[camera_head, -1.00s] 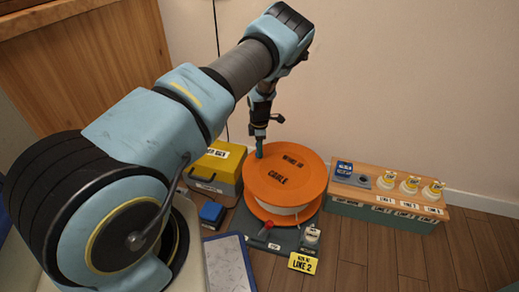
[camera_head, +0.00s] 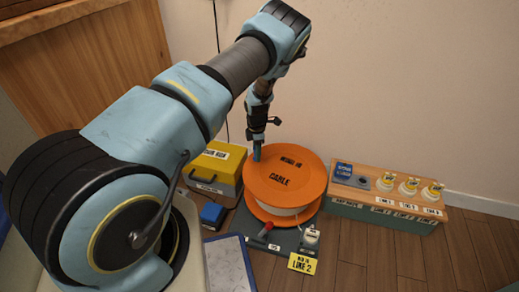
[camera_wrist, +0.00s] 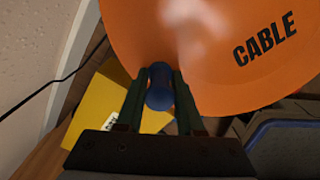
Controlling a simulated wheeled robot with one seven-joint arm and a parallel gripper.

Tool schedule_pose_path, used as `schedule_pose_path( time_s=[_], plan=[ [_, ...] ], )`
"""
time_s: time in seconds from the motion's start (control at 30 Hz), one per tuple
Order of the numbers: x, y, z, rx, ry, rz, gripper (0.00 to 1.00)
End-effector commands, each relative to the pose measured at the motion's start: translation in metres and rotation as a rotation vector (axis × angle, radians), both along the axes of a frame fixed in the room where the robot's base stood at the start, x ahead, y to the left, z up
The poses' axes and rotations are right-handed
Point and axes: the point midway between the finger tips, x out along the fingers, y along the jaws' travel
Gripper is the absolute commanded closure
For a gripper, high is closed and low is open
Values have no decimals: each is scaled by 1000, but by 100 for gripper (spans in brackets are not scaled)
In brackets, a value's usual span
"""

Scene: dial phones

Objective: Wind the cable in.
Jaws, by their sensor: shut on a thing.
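The orange cable reel (camera_head: 310,180), lettered with "CABLE", lies flat on a dark grey base (camera_head: 265,236). A pale band, perhaps wound cable (camera_head: 287,211), shows under its upper disc. My gripper (camera_head: 257,154) points down at the reel's far left edge. In the wrist view, my gripper (camera_wrist: 158,95) is shut on a blue knob (camera_wrist: 160,88), one finger on each side. The knob stands near the rim of the orange disc (camera_wrist: 235,85). In the head view the knob is mostly hidden by the fingers.
A yellow box (camera_head: 212,170) stands close left of the reel, with a small blue block (camera_head: 212,214) in front.

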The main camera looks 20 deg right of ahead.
Motion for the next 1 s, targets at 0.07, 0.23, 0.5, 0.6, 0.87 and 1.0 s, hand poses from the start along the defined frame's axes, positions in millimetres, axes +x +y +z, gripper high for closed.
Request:
schedule_pose_path(
  time_s=[0.07, 0.23, 0.5, 0.6, 0.87, 1.0],
  plan=[
    [-11, 10, 5, 0, 5, 104, 100],
    [-24, 19, 2, 0, 2, 236, 100],
    [-25, 20, 0, 1, 5, 243, 100],
    [-25, 20, 0, 1, 5, 243, 54],
    [-24, 20, 0, 1, 3, 241, 42],
    [-24, 20, 3, 0, 2, 241, 42]
  ],
)
